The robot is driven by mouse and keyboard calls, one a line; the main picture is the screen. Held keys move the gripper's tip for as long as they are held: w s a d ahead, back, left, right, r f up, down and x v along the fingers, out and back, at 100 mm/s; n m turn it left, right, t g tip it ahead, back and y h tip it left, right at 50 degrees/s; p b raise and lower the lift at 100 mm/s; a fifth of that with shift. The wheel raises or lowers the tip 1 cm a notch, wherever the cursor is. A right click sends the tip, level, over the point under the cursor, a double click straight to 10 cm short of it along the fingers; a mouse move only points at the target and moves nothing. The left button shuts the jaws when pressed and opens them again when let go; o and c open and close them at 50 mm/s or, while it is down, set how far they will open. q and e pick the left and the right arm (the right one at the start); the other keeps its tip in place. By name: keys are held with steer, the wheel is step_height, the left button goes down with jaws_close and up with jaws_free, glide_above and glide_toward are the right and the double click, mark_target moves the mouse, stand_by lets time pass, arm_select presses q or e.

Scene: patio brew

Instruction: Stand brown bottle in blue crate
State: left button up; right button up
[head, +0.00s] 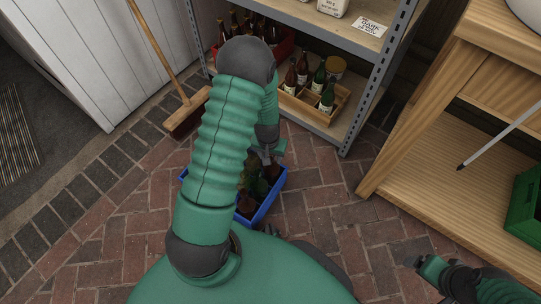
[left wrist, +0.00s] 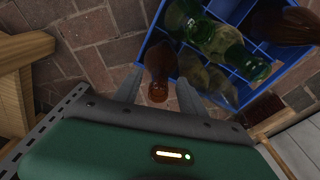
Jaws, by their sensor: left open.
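The blue crate (head: 269,204) stands on the brick floor, partly hidden behind my left arm. In the left wrist view the crate (left wrist: 228,62) shows dividers and holds several bottles, clear green and dark brown. A brown bottle (left wrist: 158,68) is at the crate's near corner, its neck toward my left gripper. It looks upright in the corner compartment, but its base is hidden. My left gripper (left wrist: 157,95) is open, with one finger on each side of this bottle's neck; contact cannot be told. My right gripper (head: 425,264) is at the lower right, apart from the crate; its jaw opening is unclear.
A metal shelf (head: 345,125) behind the crate holds a wooden tray (head: 305,107) of bottles and a red crate (head: 285,45) with more bottles. A broom (head: 186,112) leans at the left. A wooden bench (head: 410,130) with a green crate (head: 523,208) stands right. Brick floor between is clear.

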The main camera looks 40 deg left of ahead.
arm_select(q)
step_height(320, 180, up, 12)
steer(key=s+p, duration=0.1)
steer(key=p, duration=0.7)
steer(key=s+d+r+m, duration=0.2)
steer(key=s+d+r, duration=0.1)
steer(key=d+r, duration=0.4)
steer(key=s+d+r+m+t, duration=0.1)
steer(key=s+d+r+m, duration=0.2)
steer(key=d+r, duration=0.5)
steer(key=shift+d+r+h, duration=0.15)
steer(key=shift+d+h, duration=0.15)
steer(key=shift+d, duration=0.2)
arm_select(e)
steer(key=w+v, duration=0.1)
steer(key=v, duration=0.6)
steer(key=shift+w+r, duration=0.3)
steer(key=shift+r, duration=0.25)
steer(key=shift+c, duration=0.2)
